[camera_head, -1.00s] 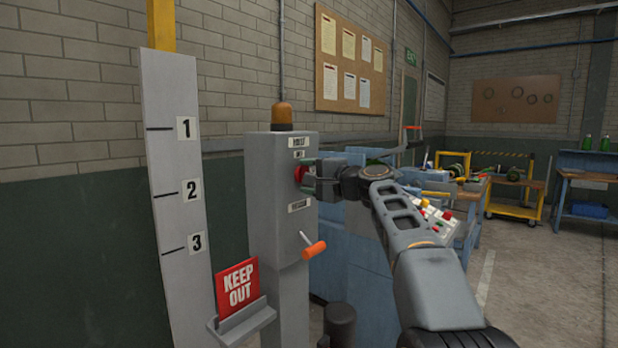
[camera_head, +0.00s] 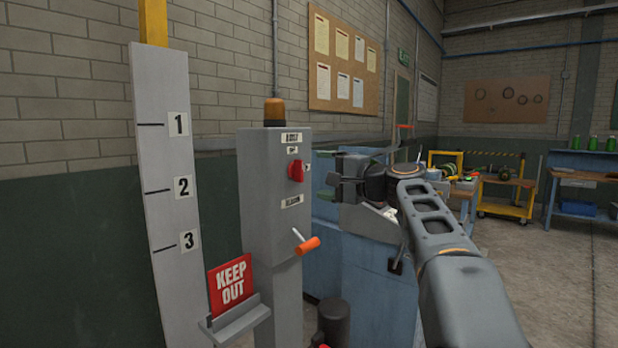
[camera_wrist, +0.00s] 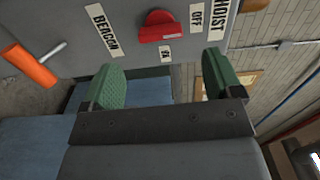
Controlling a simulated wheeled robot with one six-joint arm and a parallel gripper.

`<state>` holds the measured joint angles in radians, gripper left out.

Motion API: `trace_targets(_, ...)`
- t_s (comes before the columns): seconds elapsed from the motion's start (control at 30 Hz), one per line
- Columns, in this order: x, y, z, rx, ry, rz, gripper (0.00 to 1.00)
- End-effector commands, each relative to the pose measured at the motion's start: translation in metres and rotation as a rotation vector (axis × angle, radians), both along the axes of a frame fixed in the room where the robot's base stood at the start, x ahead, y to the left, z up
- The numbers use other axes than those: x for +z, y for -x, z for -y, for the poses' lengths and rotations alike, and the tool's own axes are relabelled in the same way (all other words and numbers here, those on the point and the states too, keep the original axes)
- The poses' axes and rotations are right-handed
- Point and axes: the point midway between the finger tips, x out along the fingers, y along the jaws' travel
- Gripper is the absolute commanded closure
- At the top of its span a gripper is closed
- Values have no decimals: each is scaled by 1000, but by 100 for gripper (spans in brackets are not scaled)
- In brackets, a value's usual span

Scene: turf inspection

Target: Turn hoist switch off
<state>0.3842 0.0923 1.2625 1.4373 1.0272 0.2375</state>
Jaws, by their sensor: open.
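The hoist switch is a red rotary knob (camera_head: 296,171) on the face of a grey control post (camera_head: 262,190).
An orange-handled lever (camera_head: 307,245) sticks out below the knob, and an amber beacon (camera_head: 275,110) tops the post. A red KEEP OUT sign (camera_head: 231,282) stands on a bracket at the left. A blue cabinet (camera_head: 345,270) stands behind my arm. Open floor lies to the right.

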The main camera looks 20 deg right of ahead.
Motion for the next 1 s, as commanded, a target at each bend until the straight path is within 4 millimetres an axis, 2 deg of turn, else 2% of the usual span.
trace_targets(0.2,-1,32,24,-3,0,0,15)
trace_targets(0.4,0,49,36,-1,0,-1,15)
trace_targets(0.6,0,55,40,0,0,0,15)
trace_targets(1.0,0,55,40,0,0,0,15)
